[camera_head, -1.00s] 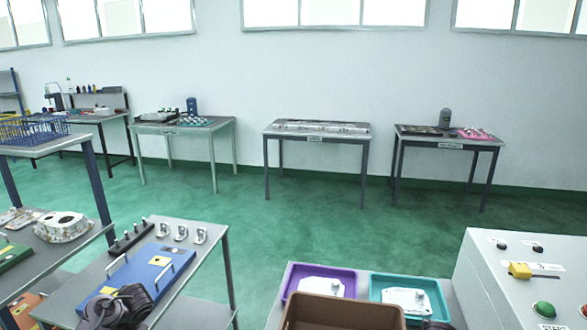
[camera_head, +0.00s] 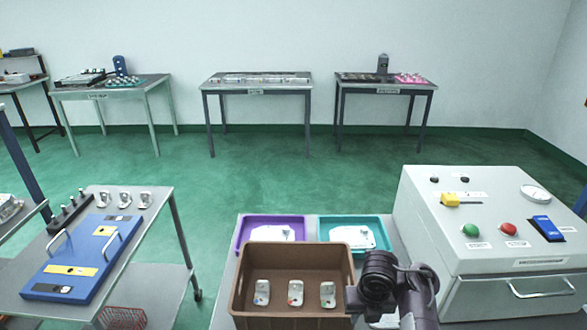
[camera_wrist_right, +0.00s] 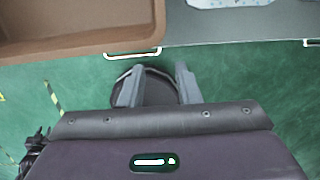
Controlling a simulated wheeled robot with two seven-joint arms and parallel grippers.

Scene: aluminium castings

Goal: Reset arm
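My right arm comes in at the bottom of the head view, with the right gripper (camera_head: 378,288) just beside the right end of a brown box (camera_head: 342,262). In the right wrist view the gripper (camera_wrist_right: 160,75) has its two grey fingers apart, with nothing between them. It is over the green floor, in front of the brown box (camera_wrist_right: 85,45) and the table edge. Three small metal castings (camera_head: 296,292) stand in the brown box in the head view. My left gripper is not in the head view.
A control cabinet (camera_head: 480,258) with green and red buttons stands at the right. A table with a blue fixture (camera_head: 70,262) is at the left. The floor beyond is open.

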